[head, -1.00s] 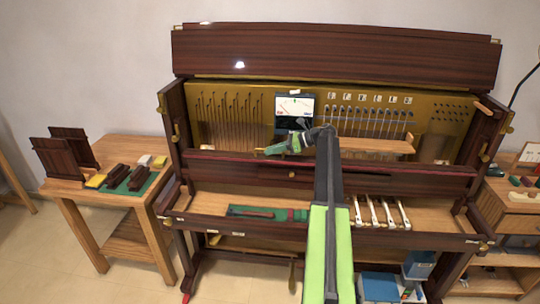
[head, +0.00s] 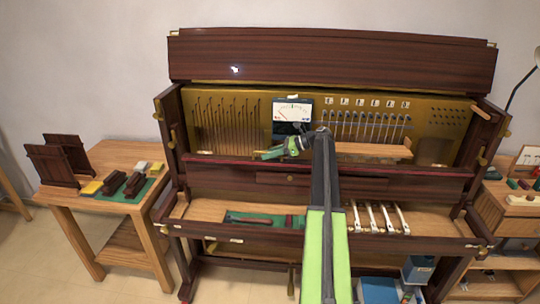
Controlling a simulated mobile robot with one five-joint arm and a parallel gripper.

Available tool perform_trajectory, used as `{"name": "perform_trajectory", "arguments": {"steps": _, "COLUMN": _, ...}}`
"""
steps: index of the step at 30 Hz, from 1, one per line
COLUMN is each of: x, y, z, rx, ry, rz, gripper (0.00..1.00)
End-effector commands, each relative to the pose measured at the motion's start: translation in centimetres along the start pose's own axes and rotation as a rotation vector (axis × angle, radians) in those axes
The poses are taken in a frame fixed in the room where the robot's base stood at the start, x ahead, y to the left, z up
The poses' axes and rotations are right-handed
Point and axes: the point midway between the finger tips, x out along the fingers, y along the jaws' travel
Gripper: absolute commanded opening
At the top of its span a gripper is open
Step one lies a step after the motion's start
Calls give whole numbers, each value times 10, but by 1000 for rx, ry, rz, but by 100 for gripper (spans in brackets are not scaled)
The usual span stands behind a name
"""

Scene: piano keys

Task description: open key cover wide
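The key cover looks to be the long dark wooden board (head: 225,176) across the middle of the piano, with a red strip along its upper edge. It stands behind the pale key bed (head: 335,221), which is exposed, and its exact angle is hard to judge. A small round knob (head: 290,179) shows near its middle. My green and grey gripper (head: 268,155) points left at the board's upper edge, left of the arm's end. Whether it touches the board cannot be told. Its fingers are too small to show a gap, and I see nothing held in it.
Several white-ended keys (head: 377,216) and a green mat (head: 262,219) lie on the key bed. A meter (head: 293,111) and a wooden rail (head: 375,150) stand behind the board. The raised lid (head: 330,60) is above. A side table (head: 115,208) stands left.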

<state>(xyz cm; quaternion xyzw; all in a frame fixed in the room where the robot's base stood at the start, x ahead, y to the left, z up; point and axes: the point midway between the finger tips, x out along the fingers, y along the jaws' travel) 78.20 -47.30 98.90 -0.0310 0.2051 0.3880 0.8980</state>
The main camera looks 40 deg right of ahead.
Motion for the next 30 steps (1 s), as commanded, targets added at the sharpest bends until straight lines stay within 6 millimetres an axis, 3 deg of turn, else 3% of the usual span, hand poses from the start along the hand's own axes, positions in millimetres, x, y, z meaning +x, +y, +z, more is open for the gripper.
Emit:
{"name": "perform_trajectory", "arguments": {"steps": 7, "x": -3, "y": 0, "z": 0, "rx": 0, "ry": -2, "rz": 0, "gripper": 20}}
{"name": "perform_trajectory", "arguments": {"steps": 11, "x": -16, "y": 0, "z": 3, "rx": 1, "ry": -2, "rz": -1, "gripper": 20}}
{"name": "perform_trajectory", "arguments": {"steps": 24, "x": -135, "y": -1, "z": 5, "rx": 1, "ry": -2, "rz": -3, "gripper": 20}}
{"name": "perform_trajectory", "arguments": {"steps": 30, "x": -168, "y": 0, "z": 2, "rx": 1, "ry": -1, "rz": -1, "gripper": 20}}
